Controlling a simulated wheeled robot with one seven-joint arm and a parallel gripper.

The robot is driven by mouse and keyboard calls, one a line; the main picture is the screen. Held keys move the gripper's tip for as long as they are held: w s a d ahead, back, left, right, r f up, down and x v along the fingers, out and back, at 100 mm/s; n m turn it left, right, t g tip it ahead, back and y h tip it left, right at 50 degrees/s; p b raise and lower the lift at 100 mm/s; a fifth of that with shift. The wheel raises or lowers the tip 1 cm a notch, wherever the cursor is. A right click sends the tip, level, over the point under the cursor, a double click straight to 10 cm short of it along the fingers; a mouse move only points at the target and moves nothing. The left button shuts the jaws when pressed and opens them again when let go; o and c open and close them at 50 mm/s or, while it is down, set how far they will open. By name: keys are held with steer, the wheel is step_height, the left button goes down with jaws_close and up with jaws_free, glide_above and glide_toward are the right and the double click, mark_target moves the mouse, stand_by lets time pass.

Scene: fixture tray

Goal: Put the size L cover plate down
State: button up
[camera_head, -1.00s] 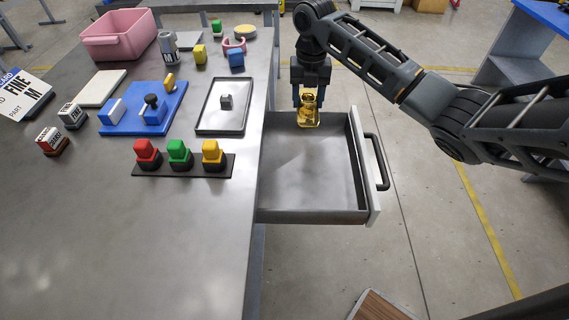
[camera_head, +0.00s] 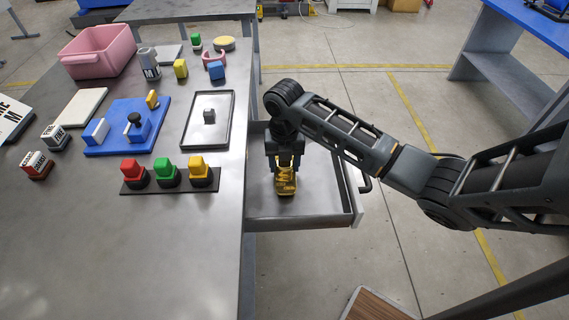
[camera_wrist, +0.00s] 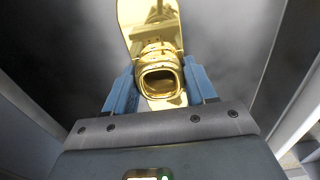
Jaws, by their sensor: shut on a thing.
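My gripper (camera_head: 285,170) points down inside the open drawer and is shut on a shiny gold piece (camera_head: 286,187), the cover plate by its look. In the wrist view my gripper (camera_wrist: 161,88) has its blue fingers on both sides of the gold piece's raised, square-mouthed grip. The gold piece's flat plate (camera_wrist: 135,12) reaches away from me past the fingers. No L marking is readable on it. Whether its underside touches the drawer floor or hangs just above it I cannot tell.
The grey drawer (camera_head: 325,212) sticks out from the table's right side, its floor otherwise bare. On the table stand a black-rimmed tray (camera_head: 187,146) with a small grey block, a rack (camera_head: 135,192) of red, green and yellow pieces, a blue fixture (camera_head: 103,149) and a pink bin (camera_head: 95,68).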

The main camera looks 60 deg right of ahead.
steer(key=shift+f, duration=0.55)
steer(key=shift+f, duration=0.2)
steer(key=o, duration=1.4)
steer(key=shift+r, duration=0.1)
step_height(320, 180, up, 12)
steer(key=shift+r+b, duration=0.1)
steer(key=shift+b, duration=0.25)
